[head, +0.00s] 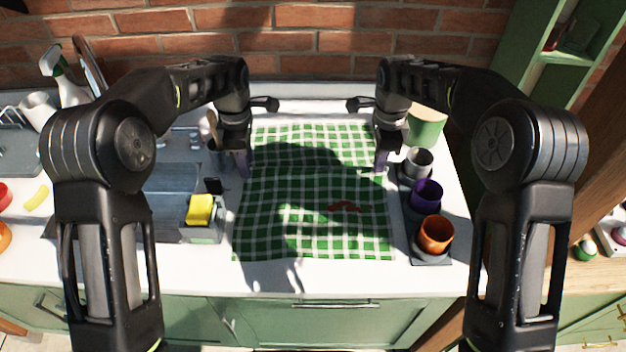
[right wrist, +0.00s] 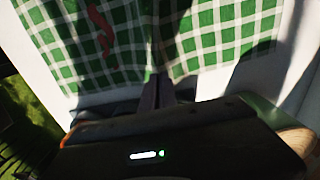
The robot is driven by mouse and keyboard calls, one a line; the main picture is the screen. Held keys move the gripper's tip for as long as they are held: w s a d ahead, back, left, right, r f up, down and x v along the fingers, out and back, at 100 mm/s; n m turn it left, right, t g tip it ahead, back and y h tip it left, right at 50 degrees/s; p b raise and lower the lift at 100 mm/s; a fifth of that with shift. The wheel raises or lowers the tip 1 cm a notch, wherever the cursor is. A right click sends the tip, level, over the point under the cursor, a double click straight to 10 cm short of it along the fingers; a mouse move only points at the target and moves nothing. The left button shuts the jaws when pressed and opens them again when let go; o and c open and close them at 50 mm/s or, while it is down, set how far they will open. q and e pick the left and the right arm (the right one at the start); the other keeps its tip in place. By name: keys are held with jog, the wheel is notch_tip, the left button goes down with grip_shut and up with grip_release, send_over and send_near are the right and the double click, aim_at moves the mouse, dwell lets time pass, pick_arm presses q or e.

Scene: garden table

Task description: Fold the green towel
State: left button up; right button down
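The green-and-white checked towel (head: 315,225) is spread on the white counter, with a crease running across it between my two grippers. A red marking shows on its lower right part. My left gripper (head: 243,166) points down at the towel's left edge, fingers close together on the edge. My right gripper (head: 380,162) is at the right edge, level with the left one. In the right wrist view its fingers (right wrist: 157,92) are together where the towel's edge (right wrist: 215,45) is drawn into a notch, gripping the cloth. The left fingertips are small and partly shadowed.
Right of the towel, a grey cup (head: 418,162), a purple cup (head: 426,194) and an orange cup (head: 435,233) stand in a row on a dark holder. A green container (head: 425,127) is behind them. Left are a sink (head: 170,180) and a yellow sponge (head: 200,210). Bare counter lies in front.

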pick_arm(q)
jog(key=o, duration=1.1)
pick_arm(e)
jog(key=shift+r+p, duration=0.8)
jog(key=shift+f, duration=0.15)
pick_arm(q)
jog(key=shift+r, duration=2.75)
notch_tip(320, 180, up, 8)
jog(key=shift+f, duration=0.25)
